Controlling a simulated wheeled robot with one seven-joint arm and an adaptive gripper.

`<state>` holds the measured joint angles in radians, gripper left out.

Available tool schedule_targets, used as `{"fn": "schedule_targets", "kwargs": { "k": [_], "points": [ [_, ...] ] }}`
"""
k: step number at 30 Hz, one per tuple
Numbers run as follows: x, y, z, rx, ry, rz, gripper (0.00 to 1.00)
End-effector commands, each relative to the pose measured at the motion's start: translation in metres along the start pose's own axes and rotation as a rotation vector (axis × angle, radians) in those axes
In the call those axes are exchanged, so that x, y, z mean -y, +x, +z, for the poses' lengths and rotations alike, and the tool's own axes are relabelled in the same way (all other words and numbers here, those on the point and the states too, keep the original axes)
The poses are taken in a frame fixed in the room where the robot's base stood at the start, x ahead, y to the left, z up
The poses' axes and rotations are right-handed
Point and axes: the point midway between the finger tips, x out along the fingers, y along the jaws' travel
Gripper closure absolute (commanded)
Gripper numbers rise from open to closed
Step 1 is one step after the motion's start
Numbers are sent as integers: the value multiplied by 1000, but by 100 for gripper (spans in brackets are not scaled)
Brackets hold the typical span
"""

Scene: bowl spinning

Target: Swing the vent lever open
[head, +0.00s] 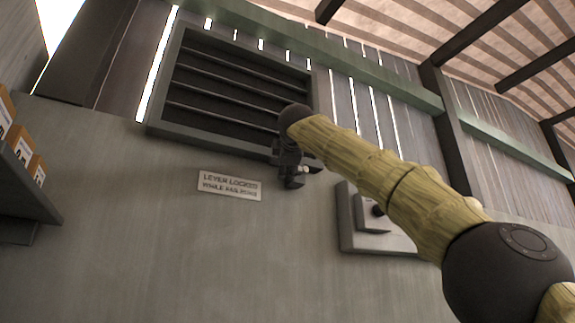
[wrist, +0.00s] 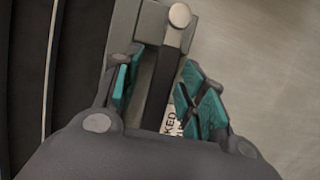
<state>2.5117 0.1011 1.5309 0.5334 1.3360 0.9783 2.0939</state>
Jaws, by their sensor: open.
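The louvred vent (head: 235,90) is a dark grey framed panel with several slats, high on the wall; its slats also show at the left of the wrist view (wrist: 70,80). In the wrist view the lever (wrist: 172,62) is a dark bar with a pale round cap at its upper end. My gripper (wrist: 162,90) is open, with one teal-padded finger on each side of the bar. I cannot tell whether either pad touches it. In the head view my gripper (head: 290,163) is at the vent's lower right corner and hides most of the lever.
A sign reading "LEVER LOCKED" (head: 230,185) is on the wall below the vent. A grey box with a dark knob (head: 365,215) is to the right, partly behind my arm. A shelf (head: 30,190) with small boxes (head: 22,145) juts out at left.

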Motion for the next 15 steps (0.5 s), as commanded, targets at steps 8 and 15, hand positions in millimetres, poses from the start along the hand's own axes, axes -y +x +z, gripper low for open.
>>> {"fn": "schedule_targets", "kwargs": {
  "k": [8,15],
  "points": [
    [-1,-13,1,0,-2,1,59],
    [-1,-40,1,0,-2,1,59]
  ]
}}
